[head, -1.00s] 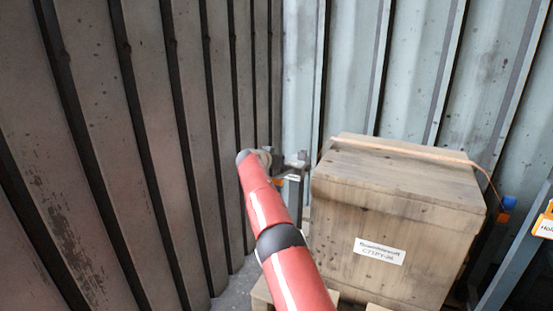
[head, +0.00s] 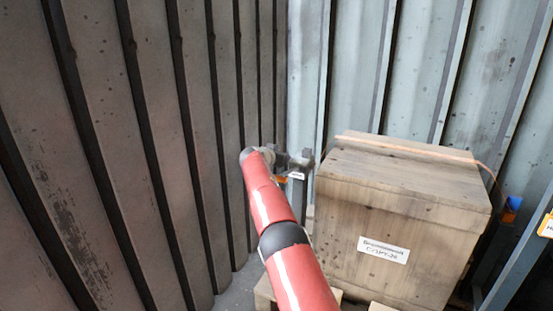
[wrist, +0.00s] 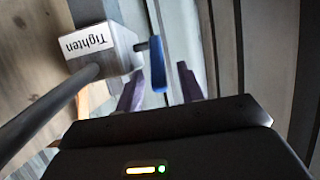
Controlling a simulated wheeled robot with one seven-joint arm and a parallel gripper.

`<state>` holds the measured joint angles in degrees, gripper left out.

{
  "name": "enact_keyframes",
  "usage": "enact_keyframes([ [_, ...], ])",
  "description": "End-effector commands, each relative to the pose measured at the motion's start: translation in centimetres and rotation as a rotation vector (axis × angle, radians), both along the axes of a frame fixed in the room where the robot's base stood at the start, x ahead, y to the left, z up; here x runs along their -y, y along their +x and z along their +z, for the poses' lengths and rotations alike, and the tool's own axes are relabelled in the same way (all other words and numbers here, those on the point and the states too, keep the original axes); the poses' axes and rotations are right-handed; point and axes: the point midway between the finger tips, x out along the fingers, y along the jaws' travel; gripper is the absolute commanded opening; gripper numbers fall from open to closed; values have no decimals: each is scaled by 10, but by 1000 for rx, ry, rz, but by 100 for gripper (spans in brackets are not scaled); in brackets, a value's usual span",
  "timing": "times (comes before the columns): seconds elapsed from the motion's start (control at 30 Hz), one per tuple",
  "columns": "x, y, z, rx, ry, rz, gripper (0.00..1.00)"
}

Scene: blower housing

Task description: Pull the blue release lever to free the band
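The blue lever (wrist: 157,64) sticks out from a grey block with a "Tighten" label (wrist: 105,46) in the wrist view. My gripper (wrist: 158,88) is open, its two dark fingers apart with the lever showing between them. I cannot tell whether either finger touches it. In the head view my gripper (head: 293,162) is at the left side of the wooden crate, partly hidden by my red arm. The thin orange-brown band (head: 405,148) runs over the crate's top and down its right side.
The wooden crate (head: 390,235) stands on a pallet. A dark ribbed wall (head: 100,150) is close on the left, a pale ribbed wall (head: 410,70) behind. A small blue part (head: 511,204) and a grey post (head: 515,255) stand to the right. A grey rod (wrist: 50,105) crosses the wrist view.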

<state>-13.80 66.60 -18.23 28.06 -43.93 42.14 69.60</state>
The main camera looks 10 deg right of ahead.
Motion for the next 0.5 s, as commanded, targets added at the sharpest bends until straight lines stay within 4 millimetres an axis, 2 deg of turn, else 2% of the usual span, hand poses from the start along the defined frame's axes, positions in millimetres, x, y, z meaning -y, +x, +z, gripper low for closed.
enact_keyframes([
  [0.23,-14,-20,6,1,1,1,38],
  [0.5,-35,-49,22,1,1,4,38],
])
